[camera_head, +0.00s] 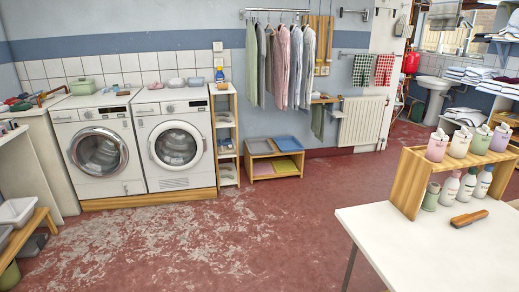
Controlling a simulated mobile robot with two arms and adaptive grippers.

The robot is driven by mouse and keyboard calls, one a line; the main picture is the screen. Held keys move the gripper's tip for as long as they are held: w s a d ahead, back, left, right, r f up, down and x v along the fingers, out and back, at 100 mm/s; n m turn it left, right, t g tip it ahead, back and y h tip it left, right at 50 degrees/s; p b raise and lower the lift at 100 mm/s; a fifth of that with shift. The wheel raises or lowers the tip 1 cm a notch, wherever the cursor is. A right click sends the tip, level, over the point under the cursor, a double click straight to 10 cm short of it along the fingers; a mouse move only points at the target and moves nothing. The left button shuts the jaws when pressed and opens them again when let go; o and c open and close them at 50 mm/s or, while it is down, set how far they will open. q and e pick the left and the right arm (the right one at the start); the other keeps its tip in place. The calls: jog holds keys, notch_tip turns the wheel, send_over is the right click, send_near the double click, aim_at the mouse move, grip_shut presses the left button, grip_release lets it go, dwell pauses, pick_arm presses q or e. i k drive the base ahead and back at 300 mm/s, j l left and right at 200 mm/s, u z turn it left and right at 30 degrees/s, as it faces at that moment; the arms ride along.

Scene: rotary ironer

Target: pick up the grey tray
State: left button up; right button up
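A low wooden rack (247,170) stands on the floor against the back wall and holds several shallow trays. A greyish tray (259,146) lies at its upper left, beside a blue tray (288,143). A green tray (285,165) lies below at the right. At the left edge, a pale grey-white bin (16,211) sits on a wooden bench, with a darker grey container (5,234) partly cut off by the frame. I cannot tell which of these is the task's grey tray. Neither of my grippers is in view.
Two washing machines (97,152) stand on a wooden plinth at the left, beside a narrow shelf (226,135). A white table (430,245) with a wooden bottle rack (408,183) fills the front right. The red floor (250,235) between is clear.

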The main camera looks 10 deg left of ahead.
aim_at(258, 147)
jog(key=i+j+u, duration=0.15)
jog(key=i, duration=0.3)
jog(key=i+j+u, duration=0.2)
jog(key=i, duration=0.25)
jog(key=i+u, duration=0.15)
jog(key=i, duration=1.85)
jog(key=i+l+z, duration=0.15)
jog(key=i, duration=0.55)
jog(key=i+l+z, duration=0.15)
jog(key=i, duration=0.5)
